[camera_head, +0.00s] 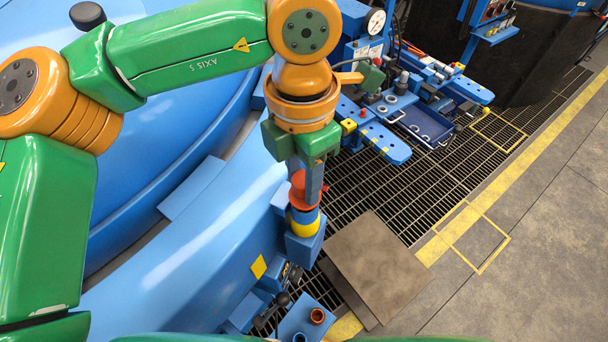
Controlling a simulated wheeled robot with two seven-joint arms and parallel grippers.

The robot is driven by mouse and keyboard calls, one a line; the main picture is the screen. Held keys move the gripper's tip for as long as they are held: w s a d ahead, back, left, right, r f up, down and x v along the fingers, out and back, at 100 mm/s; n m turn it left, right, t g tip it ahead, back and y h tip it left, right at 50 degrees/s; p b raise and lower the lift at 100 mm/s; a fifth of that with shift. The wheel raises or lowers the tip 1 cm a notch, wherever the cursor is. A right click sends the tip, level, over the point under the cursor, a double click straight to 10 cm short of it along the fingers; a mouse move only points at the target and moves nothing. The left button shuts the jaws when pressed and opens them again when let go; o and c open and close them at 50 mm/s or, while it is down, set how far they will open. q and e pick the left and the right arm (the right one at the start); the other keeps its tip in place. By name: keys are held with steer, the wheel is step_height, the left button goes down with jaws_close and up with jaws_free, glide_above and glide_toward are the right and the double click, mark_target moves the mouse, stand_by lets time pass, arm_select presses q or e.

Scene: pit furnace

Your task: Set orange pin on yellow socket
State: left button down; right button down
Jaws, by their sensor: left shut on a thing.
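My left gripper (310,186) points down and is shut on the orange pin (299,192), which looks red-orange. The fingers hide part of the pin. Directly below it is the yellow socket (305,230), a yellow ring on top of a blue block (304,248). A dark blue part shows between the orange body and the yellow ring. The pin looks upright and in line with the socket. From this angle I cannot tell whether it is seated or just above. My right gripper is not in view.
The large blue furnace shell (190,240) fills the left. A brown plate (378,265) lies on the grating right of the socket. A small orange-brown cup (317,316) stands on a blue plate below. A blue bench with a tray (426,124) stands at upper right.

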arm_select(q)
steer(key=shift+s+a, duration=0.1)
stand_by(0.5)
steer(key=shift+s, duration=0.1)
steer(key=shift+f+b, duration=0.85)
steer(key=shift+b, duration=0.15)
steer(key=c, duration=0.8)
jaws_free()
steer(key=shift+r, duration=0.1)
steer(key=shift+o, duration=0.2)
